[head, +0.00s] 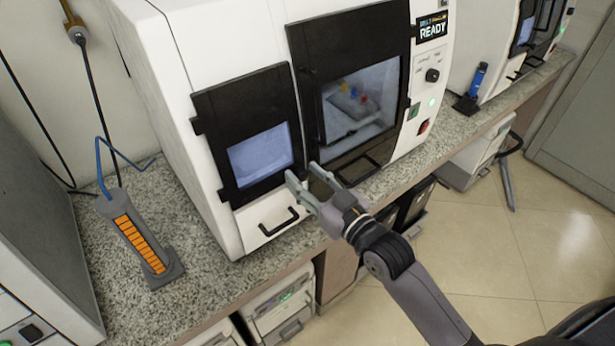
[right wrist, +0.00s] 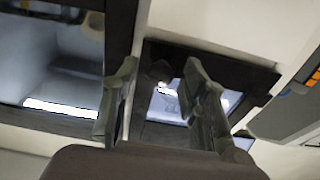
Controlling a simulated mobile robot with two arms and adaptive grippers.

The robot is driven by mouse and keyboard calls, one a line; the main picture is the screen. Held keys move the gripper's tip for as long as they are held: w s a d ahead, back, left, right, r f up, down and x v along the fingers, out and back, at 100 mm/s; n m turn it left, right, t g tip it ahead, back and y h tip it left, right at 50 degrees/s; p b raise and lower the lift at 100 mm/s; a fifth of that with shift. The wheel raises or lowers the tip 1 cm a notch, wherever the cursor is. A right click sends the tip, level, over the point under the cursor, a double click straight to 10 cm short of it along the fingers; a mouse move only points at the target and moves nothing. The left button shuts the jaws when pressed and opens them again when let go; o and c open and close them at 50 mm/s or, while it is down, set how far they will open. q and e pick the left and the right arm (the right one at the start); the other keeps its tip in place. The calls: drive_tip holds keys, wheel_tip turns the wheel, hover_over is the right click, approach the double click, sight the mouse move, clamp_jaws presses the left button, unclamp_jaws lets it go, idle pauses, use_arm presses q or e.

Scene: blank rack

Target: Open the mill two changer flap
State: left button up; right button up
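The mill (head: 245,32) is a white machine with a display that reads READY; the small text above it is unclear. At its left front is the smaller black-framed changer flap (head: 213,107) with a window; it looks closed. My right gripper (head: 305,174) is open at the flap's lower right edge, by the gap to the main door. In the right wrist view, the flap's dark frame (right wrist: 250,74) lies to the right. A dark knob-like part (right wrist: 158,70) shows between the open fingers; I cannot tell if they touch it. My left gripper is out of view.
The larger main door (head: 348,35) stands right of the flap, with a black bar handle (head: 358,172) below. A drawer handle (head: 279,221) is under the flap. A grey holder with orange slots (head: 140,243) stands on the granite counter (head: 190,300) at left.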

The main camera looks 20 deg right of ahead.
clamp_jaws()
idle(0.6)
